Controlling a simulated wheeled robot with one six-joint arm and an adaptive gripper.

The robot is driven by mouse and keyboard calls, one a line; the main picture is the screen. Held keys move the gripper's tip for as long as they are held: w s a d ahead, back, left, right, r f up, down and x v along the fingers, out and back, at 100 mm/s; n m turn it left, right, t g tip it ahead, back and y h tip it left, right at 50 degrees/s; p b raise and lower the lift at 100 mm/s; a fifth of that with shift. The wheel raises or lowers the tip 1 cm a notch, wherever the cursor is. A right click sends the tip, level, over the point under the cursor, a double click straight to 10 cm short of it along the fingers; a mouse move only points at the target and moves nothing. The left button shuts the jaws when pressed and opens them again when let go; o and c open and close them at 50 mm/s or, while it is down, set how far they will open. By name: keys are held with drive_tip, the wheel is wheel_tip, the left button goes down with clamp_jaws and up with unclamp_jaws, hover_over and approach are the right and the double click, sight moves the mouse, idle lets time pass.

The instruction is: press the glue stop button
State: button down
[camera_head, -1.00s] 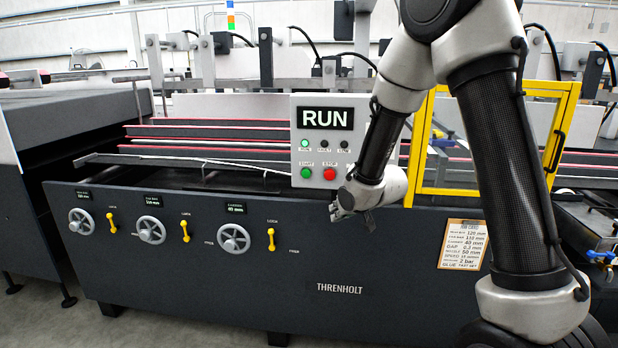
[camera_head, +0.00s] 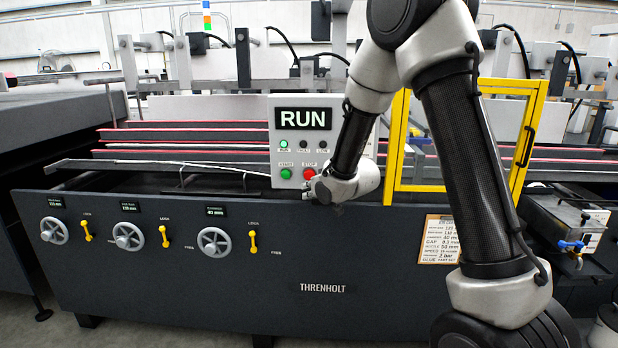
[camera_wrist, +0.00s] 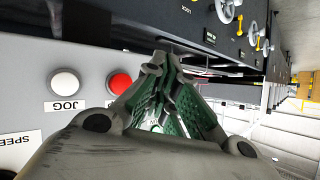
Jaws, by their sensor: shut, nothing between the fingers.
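A grey control panel (camera_head: 283,150) has a lit RUN display, a green button (camera_head: 286,174) labelled START and a red button (camera_head: 309,173) labelled STOP. No label reading glue stop is legible. My gripper (camera_head: 313,192) is just below the red button, close to the panel's lower edge. In the wrist view, my gripper (camera_wrist: 164,62) has its fingertips together and empty. There a red button (camera_wrist: 120,82) sits beside a white JOG button (camera_wrist: 65,83); one finger partly overlaps the red button, and its label is hidden. I cannot tell whether they touch.
A yellow guard frame (camera_head: 398,145) stands right of the panel, near my arm. Below are handwheels (camera_head: 213,242) and yellow levers (camera_head: 252,242) on the dark machine front (camera_head: 330,250). A unit with a blue valve handle (camera_head: 571,246) is at the right.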

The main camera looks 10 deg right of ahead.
drive_tip(key=shift+w+d, duration=0.3)
drive_tip(key=shift+w, duration=0.6)
drive_tip(key=shift+w+d, duration=0.3)
drive_tip(key=shift+w, duration=0.6)
drive_tip(key=shift+w+d, duration=0.3)
drive_tip(key=shift+w, duration=0.6)
drive_tip(key=shift+w+d, duration=0.1)
drive_tip(key=shift+w, duration=0.25)
drive_tip(key=shift+w+d, duration=0.15)
drive_tip(key=shift+w, duration=0.35)
drive_tip(key=shift+s+a, duration=0.25)
drive_tip(key=shift+s, duration=0.65)
drive_tip(key=s, duration=0.1)
drive_tip(key=s+a, duration=0.1)
drive_tip(key=s, duration=0.2)
drive_tip(key=shift+s+a, duration=0.3)
drive_tip(key=shift+s, duration=0.05)
